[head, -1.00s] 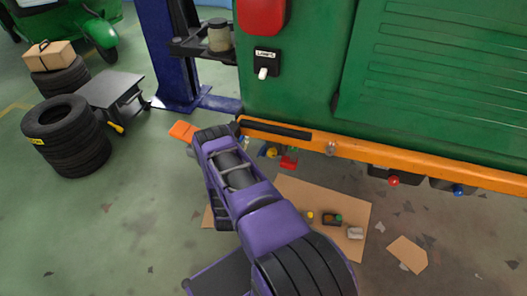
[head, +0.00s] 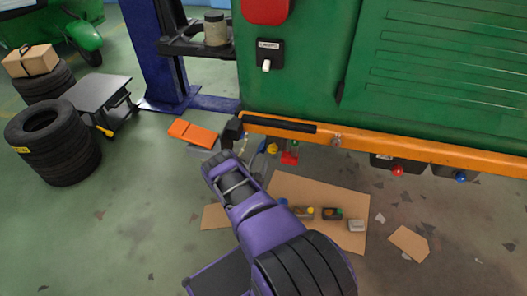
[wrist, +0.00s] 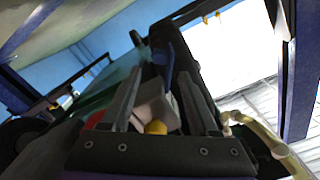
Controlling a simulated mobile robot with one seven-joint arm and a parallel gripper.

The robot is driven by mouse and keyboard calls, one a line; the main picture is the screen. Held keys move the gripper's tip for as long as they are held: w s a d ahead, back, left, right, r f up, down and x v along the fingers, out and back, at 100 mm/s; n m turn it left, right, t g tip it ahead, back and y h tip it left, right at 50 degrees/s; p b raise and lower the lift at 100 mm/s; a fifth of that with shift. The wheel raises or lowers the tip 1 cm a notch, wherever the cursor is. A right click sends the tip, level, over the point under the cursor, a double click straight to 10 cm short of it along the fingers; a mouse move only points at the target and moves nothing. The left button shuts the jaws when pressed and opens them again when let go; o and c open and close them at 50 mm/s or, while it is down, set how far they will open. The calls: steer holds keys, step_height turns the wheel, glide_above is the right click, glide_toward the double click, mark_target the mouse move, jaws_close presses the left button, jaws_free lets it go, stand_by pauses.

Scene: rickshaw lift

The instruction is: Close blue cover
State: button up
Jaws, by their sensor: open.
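In the wrist view, a blue flap-like piece (wrist: 168,62), which looks like the blue cover, hangs beyond the fingertips, close to a dark cylinder. My gripper (wrist: 162,92) points up at it with its two fingers apart. A pale block and a yellow part (wrist: 155,127) show between or behind the fingers; I cannot tell whether they touch. In the head view, a small blue part (head: 262,147) shows under the left end of the orange bumper (head: 370,148), beside a yellow part and a red part (head: 289,158). My arm reaches there; its fingers cannot be made out.
The green vehicle body (head: 430,70) stands above the bumper. A cardboard sheet (head: 345,190) with small parts lies below. A blue lift post (head: 160,50), stacked tires (head: 50,150) and an orange block (head: 193,133) are at left. Open floor lies at lower left.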

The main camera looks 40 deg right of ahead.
mark_target(263, 152)
steer(key=b+x, duration=0.1)
steer(key=x, duration=0.6)
steer(key=shift+w+d+b, duration=0.25)
steer(key=shift+b, duration=0.1)
jaws_close()
steer(key=shift+s, duration=0.1)
stand_by(0.9)
